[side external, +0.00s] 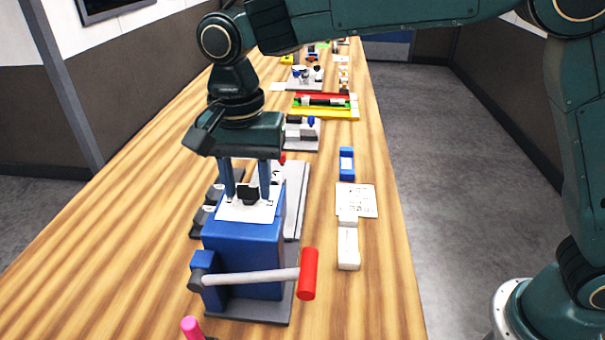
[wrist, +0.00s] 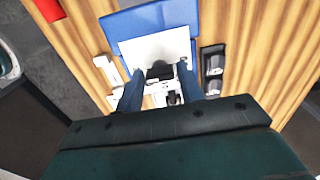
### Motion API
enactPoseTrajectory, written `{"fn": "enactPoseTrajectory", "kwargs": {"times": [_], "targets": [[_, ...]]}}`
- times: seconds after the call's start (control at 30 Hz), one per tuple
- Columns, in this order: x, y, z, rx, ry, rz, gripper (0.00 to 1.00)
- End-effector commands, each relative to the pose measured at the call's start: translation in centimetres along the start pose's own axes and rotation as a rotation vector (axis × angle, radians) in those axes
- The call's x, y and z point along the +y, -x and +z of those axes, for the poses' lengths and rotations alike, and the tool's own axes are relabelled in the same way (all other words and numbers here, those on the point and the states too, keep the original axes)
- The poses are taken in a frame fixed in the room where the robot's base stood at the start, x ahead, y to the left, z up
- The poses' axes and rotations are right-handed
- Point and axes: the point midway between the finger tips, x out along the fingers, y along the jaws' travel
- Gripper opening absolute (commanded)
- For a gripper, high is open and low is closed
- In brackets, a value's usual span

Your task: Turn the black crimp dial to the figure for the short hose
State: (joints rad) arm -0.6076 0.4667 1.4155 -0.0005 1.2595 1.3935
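The black crimp dial (side external: 248,191) sits on a white plate (side external: 232,211) on top of a blue press (side external: 243,248). The dial also shows in the wrist view (wrist: 159,71) on the white plate (wrist: 150,46). The figures on the plate are too small to read, and the dial's setting cannot be told. My gripper (side external: 247,184) is above the press and points down, its two fingers apart on either side of the dial. In the wrist view the fingers (wrist: 158,88) stand left and right of the dial, with no clear contact.
The press has a grey lever (side external: 250,278) with a red grip (side external: 308,274) in front. A printed sheet (side external: 357,200), a white block (side external: 348,248) and a blue-and-white box (side external: 346,162) lie to the right. Dark trays (side external: 203,219) stand left. Wood at far left is clear.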

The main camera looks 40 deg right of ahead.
Motion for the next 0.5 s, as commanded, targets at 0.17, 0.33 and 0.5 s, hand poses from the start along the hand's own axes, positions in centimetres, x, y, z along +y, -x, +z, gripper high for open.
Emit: {"fn": "enactPoseTrajectory", "kwargs": {"times": [0.17, 0.33, 0.5], "targets": [[0.0, 0.02, 0.0, 0.0, 0.0, 0.0, 0.08], [0.0, 0.04, 0.0, 0.0, 0.005, 0.0, 0.08], [0.0, 0.05, 0.0, 0.0, 0.035, -0.001, 0.08]]}}
